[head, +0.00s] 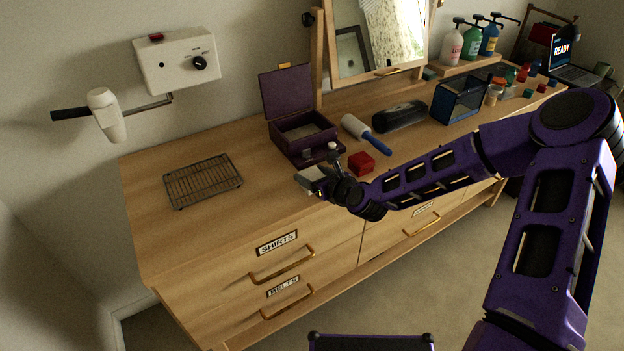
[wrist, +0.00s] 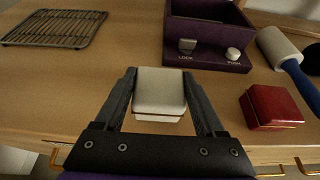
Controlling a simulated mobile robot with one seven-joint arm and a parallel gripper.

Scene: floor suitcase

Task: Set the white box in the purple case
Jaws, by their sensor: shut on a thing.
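The white box (wrist: 159,92) is between the two fingers of my gripper (wrist: 160,95) in the wrist view. My gripper is shut on it and holds it near the front edge of the dresser top. In the head view the white box (head: 312,175) shows at the end of my arm, beside my gripper (head: 322,178). The purple case (head: 304,133) stands behind it with its lid raised and its inside open. In the wrist view the purple case (wrist: 208,36) is ahead and slightly right, with a LOCK latch and a PUSH button on its front.
A red box (head: 361,163) sits right of my gripper. A lint roller (head: 366,134) with a blue handle lies right of the case. A wire rack (head: 203,181) lies at left on the dresser top (head: 152,222). Bare wood lies between rack and case.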

